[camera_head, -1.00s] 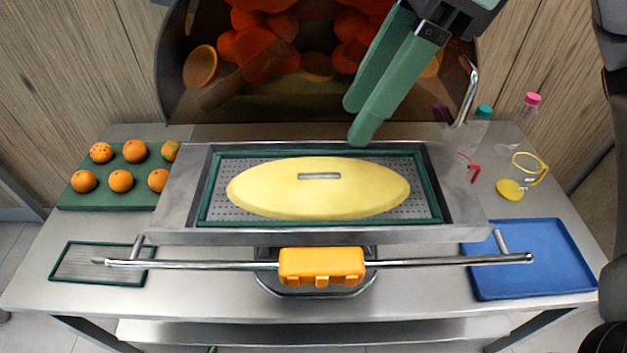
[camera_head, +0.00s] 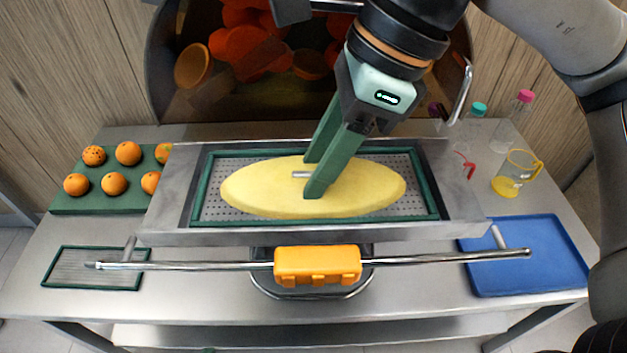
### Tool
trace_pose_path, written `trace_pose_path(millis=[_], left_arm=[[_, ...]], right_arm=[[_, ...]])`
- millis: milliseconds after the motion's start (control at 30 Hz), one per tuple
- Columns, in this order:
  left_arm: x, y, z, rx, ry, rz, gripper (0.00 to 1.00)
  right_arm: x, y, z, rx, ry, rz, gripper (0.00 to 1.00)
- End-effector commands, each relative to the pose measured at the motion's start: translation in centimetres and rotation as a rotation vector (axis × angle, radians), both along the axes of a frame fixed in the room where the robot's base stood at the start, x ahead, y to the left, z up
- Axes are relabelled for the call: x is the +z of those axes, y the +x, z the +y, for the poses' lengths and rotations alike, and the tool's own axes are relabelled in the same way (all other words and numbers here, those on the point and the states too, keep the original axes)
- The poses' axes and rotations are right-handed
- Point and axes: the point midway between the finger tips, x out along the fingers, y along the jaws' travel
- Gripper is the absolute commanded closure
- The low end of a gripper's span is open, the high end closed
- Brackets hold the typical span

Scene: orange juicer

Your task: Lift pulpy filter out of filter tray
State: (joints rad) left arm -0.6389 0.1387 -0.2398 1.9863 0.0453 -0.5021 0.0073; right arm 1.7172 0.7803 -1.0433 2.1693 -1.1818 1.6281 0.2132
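The filter is a perforated panel with a dark green frame (camera_head: 199,190), set in the steel filter tray (camera_head: 167,190) in the middle of the table. A yellow oval mass of pulp (camera_head: 250,190) covers most of it. A small grey bar-shaped handle (camera_head: 299,174) shows at its centre. My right gripper (camera_head: 313,177) reaches down from the upper right. Its two green fingers are apart, one behind and one in front of the handle, and hide its right part. I cannot tell whether they touch it. My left gripper is not in view.
A round-fronted machine (camera_head: 310,107) holding oranges stands behind the tray. A green board (camera_head: 75,203) with several oranges lies left, a blue tray (camera_head: 525,270) right. A metal bar with an orange block (camera_head: 318,265) crosses in front. A yellow jug (camera_head: 515,175) and bottles stand at right.

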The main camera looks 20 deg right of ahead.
Motion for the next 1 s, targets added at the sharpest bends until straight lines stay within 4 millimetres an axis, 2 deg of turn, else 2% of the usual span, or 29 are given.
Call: trace_pose_path(millis=[33, 333, 1000], left_arm=[[0.02, 0.03, 0.02, 0.000, 0.000, -0.001, 1.00], [0.06, 0.06, 0.03, 0.000, 0.001, -0.002, 1.00], [0.09, 0.09, 0.02, 0.000, 0.000, -0.003, 1.00]], right_arm=[[0.02, 0.00, 0.00, 0.000, 0.000, 0.000, 0.66], [0.04, 0.00, -0.01, 0.001, 0.000, 0.000, 1.00], [0.12, 0.01, 0.00, 0.000, 0.001, -0.001, 1.00]])
